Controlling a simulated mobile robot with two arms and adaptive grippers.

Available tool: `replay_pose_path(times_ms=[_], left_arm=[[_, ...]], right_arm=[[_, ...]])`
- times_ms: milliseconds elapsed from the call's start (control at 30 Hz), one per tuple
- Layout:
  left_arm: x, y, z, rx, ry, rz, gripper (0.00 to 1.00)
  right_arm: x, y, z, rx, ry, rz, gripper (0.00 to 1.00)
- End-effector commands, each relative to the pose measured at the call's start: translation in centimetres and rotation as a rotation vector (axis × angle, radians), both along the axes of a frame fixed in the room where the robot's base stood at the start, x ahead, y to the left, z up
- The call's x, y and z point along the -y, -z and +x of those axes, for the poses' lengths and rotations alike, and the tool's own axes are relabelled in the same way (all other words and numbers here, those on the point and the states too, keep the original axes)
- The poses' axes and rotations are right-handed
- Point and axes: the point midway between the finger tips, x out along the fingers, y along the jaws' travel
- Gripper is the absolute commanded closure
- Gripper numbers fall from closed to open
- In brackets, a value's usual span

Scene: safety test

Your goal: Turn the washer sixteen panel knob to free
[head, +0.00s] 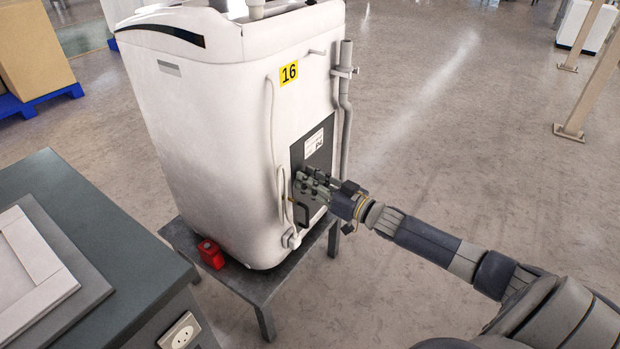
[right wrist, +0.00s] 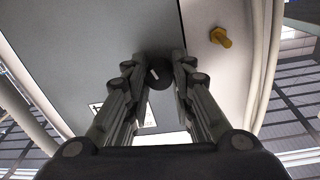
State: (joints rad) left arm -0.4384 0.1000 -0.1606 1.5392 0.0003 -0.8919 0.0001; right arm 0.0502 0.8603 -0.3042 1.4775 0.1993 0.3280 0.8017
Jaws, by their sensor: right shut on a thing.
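The white washer (head: 215,120) with a yellow "16" label (head: 289,73) stands on a grey metal table. Its dark panel (head: 326,150) is on the side facing right. My right gripper (head: 303,187) is at the lower part of this panel. In the right wrist view the fingers (right wrist: 160,75) are shut on the round black knob (right wrist: 159,76), which has a short white mark on its face. In the head view the fingers hide the knob. My left gripper is not in view.
A red object (head: 211,254) sits on the grey table (head: 262,284) beside the washer. Pipes (head: 345,110) run along the washer's side. A yellow fitting (right wrist: 220,37) sticks out near the panel. A dark counter (head: 80,230) stands at left. Floor at right is open, with posts beyond.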

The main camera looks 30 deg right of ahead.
Motion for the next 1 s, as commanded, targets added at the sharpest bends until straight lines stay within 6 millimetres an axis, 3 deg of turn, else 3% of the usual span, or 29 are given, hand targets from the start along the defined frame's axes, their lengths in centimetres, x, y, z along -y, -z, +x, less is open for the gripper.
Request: replay_pose_path(times_ms=[433, 1000], left_arm=[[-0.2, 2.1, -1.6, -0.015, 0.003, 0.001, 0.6], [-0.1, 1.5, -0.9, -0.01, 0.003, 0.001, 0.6]], right_arm=[[0.0, 0.0, 0.0, 0.165, 0.001, -0.393, 1.0], [0.0, 0.2, 0.0, 0.369, 0.001, -0.884, 1.0]])
